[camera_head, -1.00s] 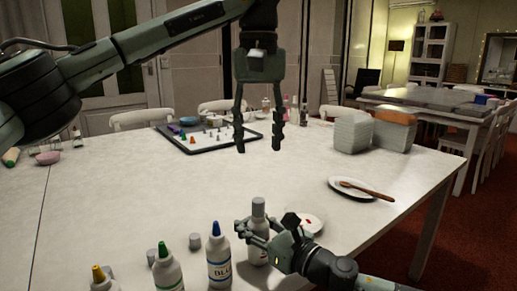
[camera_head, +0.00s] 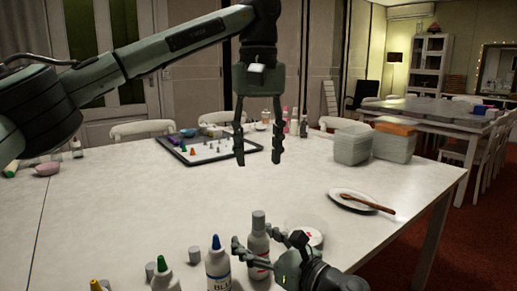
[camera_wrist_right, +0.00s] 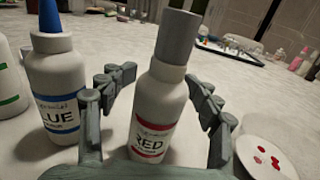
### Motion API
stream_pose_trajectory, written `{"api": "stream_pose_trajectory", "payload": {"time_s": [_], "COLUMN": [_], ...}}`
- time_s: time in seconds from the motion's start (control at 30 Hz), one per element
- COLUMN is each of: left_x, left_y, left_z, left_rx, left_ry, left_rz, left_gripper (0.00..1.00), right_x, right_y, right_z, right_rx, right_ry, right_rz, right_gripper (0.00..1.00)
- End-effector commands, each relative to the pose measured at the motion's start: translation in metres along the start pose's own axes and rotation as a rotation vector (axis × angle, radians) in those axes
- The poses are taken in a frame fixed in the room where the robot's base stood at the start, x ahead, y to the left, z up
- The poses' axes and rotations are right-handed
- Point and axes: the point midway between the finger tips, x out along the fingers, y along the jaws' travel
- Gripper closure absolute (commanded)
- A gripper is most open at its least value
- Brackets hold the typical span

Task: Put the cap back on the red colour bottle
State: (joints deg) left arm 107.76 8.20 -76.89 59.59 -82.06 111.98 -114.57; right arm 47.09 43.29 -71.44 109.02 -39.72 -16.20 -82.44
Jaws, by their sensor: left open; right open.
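The red colour bottle (camera_head: 258,244) is a white bottle that stands upright on the near part of the table, right of the blue bottle (camera_head: 218,270). Its RED label shows in the right wrist view (camera_wrist_right: 152,140). A grey cap (camera_head: 258,221) sits on top of its neck, and the cap also shows in the right wrist view (camera_wrist_right: 177,38). My right gripper (camera_wrist_right: 163,88) is open, with one finger on each side of the bottle; gaps show beside it. My left gripper (camera_head: 259,157) is open and empty, pointing down above the table, well beyond the bottle.
A green-tipped bottle (camera_head: 165,277) and a yellow-tipped one stand left of the blue bottle. Two loose grey caps (camera_head: 194,253) lie near them. A white dish with red spots (camera_head: 309,236) is right of the red bottle. A plate with a brush (camera_head: 352,200) lies further right. The middle is clear.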

Motion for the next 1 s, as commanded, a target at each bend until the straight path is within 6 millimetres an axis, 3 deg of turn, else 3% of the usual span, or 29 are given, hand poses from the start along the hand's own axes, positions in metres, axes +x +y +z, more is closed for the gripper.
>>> {"api": "stream_pose_trajectory", "payload": {"time_s": [0.2, 0.4, 0.6, 1.0], "left_x": [0.0, 0.0, 0.0, 0.0], "left_y": [0.0, 0.0, 0.0, 0.0], "left_z": [0.0, 0.0, 0.0, 0.0], "left_rx": [0.0, 0.0, 0.0, 0.0], "left_ry": [0.0, 0.0, 0.0, 0.0], "left_rz": [0.0, 0.0, 0.0, 0.0], "left_gripper": [0.55, 0.55, 0.55, 0.55], "right_x": [-0.05, -0.087, -0.102, -0.104], "right_y": [-0.001, 0.0, 0.0, 0.0], "right_z": [-0.002, -0.001, -0.001, 0.0], "right_rx": [0.002, 0.0, 0.001, -0.001], "right_ry": [0.004, 0.003, 0.001, 0.0], "right_rz": [-0.002, -0.001, -0.001, -0.001], "right_gripper": [0.39, 0.39, 0.39, 0.39]}}
